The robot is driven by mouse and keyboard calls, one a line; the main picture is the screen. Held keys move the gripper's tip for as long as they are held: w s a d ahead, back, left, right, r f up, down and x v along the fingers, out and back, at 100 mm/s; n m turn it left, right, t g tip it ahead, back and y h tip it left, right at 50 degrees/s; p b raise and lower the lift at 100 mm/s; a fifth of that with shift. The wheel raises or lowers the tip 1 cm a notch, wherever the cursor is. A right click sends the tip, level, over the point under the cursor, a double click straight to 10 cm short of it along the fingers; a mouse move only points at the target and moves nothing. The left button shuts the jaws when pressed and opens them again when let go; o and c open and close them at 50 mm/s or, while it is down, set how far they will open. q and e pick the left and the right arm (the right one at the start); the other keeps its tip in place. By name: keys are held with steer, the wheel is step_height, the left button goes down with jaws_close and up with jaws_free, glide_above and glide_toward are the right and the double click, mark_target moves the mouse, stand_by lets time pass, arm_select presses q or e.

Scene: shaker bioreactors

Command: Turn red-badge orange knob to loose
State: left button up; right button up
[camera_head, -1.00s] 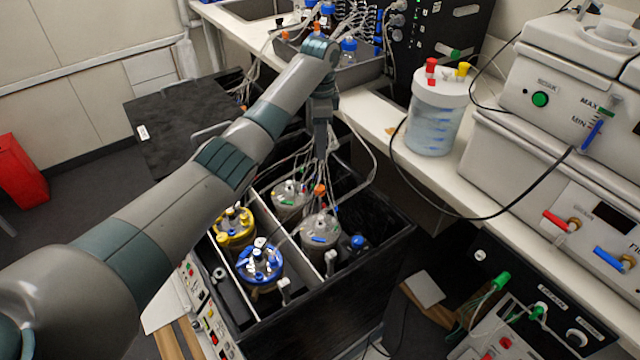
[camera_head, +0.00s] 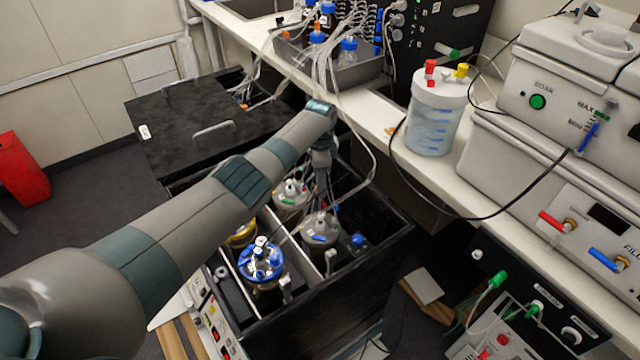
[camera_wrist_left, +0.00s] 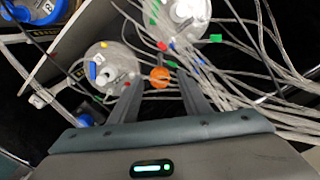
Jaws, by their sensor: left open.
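The orange knob (camera_wrist_left: 160,77) shows in the left wrist view, among thin clear tubes beside the lid of a clear vessel (camera_wrist_left: 110,68). My left gripper (camera_wrist_left: 158,84) is open, with one finger on each side of the knob; I cannot tell if they touch it. Small red pieces show near the knob, one red tag (camera_wrist_left: 162,46) just above it. My right gripper is not in view.
The black box (camera_head: 330,295) also holds a blue-topped vessel (camera_head: 261,262), a yellow-topped one and another clear one. Many tubes run up to the bench (camera_head: 440,185) close to my left arm. The open black lid (camera_head: 180,135) lies behind at left.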

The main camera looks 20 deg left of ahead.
arm_select(q)
steer(key=shift+f, duration=0.5)
steer(key=shift+c, duration=0.6)
steer(key=c, duration=0.9)
